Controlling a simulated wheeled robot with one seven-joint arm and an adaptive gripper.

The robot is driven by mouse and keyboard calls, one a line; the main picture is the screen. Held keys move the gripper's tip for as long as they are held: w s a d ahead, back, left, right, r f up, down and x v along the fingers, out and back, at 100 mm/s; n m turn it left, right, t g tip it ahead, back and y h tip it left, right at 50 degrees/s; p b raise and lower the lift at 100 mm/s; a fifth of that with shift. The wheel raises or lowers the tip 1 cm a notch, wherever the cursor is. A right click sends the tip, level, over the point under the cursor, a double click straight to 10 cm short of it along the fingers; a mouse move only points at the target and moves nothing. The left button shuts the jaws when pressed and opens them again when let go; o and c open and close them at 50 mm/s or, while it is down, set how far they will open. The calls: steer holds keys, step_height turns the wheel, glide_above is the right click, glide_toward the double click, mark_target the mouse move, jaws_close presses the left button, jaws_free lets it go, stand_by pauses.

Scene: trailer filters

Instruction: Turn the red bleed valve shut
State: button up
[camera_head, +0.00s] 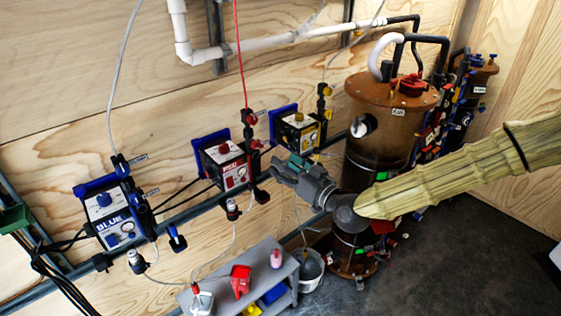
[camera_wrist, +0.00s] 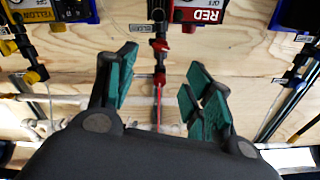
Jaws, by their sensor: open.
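In the wrist view a red fitting (camera_wrist: 160,46) shows near a small label, with another red piece at the red tube's end. I cannot tell the handle's turn. My gripper (camera_head: 276,170) is open and empty, in front of the wall between the red and yellow pumps. Its fingers (camera_wrist: 160,72) stand either side of the red line, apparently short of it.
The blue pump (camera_head: 112,215) is at left and the yellow pump (camera_head: 300,130) at right, close to my gripper. A brown tank (camera_head: 390,140) stands behind my arm. A grey shelf (camera_head: 225,268) with bottles and a bucket (camera_head: 309,270) are below.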

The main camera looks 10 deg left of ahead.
mark_target(260, 147)
stand_by(0.3)
steer(key=b+x, duration=0.4)
steer(key=x, duration=0.7)
steer(key=shift+w+a, duration=0.15)
steer(key=shift+a, duration=0.1)
stand_by(0.6)
steer(key=c, duration=1)
